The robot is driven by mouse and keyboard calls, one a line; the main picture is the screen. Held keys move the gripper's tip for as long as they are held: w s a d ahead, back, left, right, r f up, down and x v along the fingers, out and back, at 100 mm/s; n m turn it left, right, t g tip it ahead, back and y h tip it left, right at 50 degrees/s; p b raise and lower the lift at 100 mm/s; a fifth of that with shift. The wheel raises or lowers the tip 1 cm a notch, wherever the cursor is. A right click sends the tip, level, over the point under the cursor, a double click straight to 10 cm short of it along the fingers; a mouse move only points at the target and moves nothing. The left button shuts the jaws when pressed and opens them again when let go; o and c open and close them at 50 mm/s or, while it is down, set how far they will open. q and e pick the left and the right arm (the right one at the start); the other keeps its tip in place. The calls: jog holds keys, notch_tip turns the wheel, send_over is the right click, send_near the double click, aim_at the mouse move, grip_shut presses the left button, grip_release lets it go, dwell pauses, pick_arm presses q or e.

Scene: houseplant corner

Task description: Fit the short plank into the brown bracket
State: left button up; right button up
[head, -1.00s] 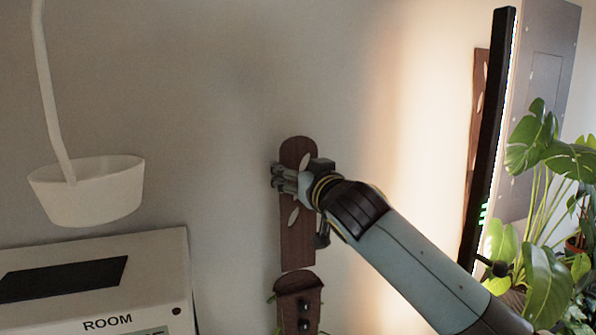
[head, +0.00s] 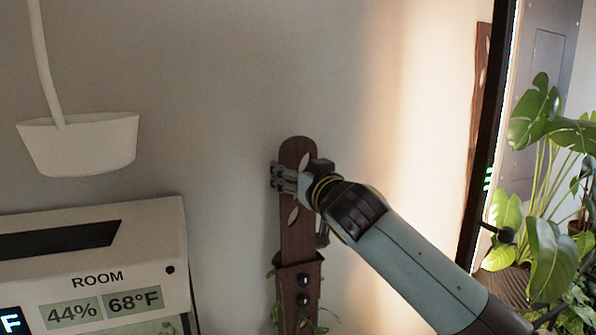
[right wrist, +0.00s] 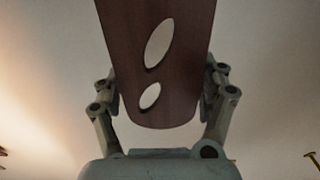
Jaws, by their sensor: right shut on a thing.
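The short plank (head: 296,236) is dark brown wood with a rounded top and leaf-shaped cutouts. It stands upright against the wall. My right gripper (head: 285,178) is shut on it near its upper end. The right wrist view shows the plank (right wrist: 175,95) between the two fingers. The brown bracket (head: 290,305), with two dark knobs, is directly below. The plank's lower end goes behind the bracket's front edge and is hidden there; how deep it sits I cannot tell. My left gripper is not in view.
A white pot (head: 80,145) hangs at the left above a white ROOM display box (head: 155,225). Leafy plants (head: 550,250) fill the far right. Bare wall lies between.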

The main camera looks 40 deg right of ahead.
jog(key=shift+f+b, duration=2.25)
jog(key=shift+f, duration=0.45)
jog(key=o, duration=1.7)
jog(key=v, duration=1.2)
